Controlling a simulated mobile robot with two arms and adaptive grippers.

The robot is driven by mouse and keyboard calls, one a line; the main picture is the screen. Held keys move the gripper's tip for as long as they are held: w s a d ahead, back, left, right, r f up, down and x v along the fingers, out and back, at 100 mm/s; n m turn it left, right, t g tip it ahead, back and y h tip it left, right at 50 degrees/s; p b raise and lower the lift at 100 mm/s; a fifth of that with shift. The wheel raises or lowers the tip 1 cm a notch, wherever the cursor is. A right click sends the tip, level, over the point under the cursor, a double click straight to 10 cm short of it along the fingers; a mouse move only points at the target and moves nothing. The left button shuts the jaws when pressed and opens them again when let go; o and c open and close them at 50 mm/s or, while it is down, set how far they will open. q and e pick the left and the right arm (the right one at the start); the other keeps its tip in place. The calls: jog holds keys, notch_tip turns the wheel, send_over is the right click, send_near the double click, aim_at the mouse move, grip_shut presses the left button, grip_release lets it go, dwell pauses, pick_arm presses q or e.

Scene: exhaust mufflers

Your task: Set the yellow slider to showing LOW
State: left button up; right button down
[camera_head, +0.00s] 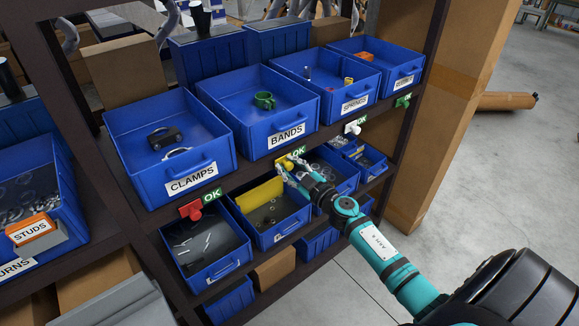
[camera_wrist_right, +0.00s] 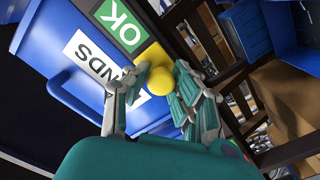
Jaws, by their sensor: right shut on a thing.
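The yellow slider (camera_head: 287,163) sits on the shelf edge below the blue bin labelled BANDS (camera_head: 262,108). A green OK sign (camera_head: 298,152) shows beside it. My right gripper (camera_head: 291,168) is at the slider, its fingers around the yellow knob. In the right wrist view the round yellow knob (camera_wrist_right: 160,80) is between the fingertips of my right gripper (camera_wrist_right: 158,84), which is shut on it. The OK sign (camera_wrist_right: 122,25) is also in that view, upside down and tilted. My left gripper is not in view.
A red slider (camera_head: 195,208) with an OK sign is under the CLAMPS bin (camera_head: 170,150). A white slider (camera_head: 354,127) is under the SPRINGS bin (camera_head: 328,82), and a green one (camera_head: 403,101) is farther right. Lower bins hang close below my right arm.

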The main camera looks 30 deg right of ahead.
aim_at(299, 151)
jog(key=d, duration=0.4)
jog(key=d+b, duration=0.1)
jog(key=d, duration=0.1)
jog(key=shift+w+d, duration=0.25)
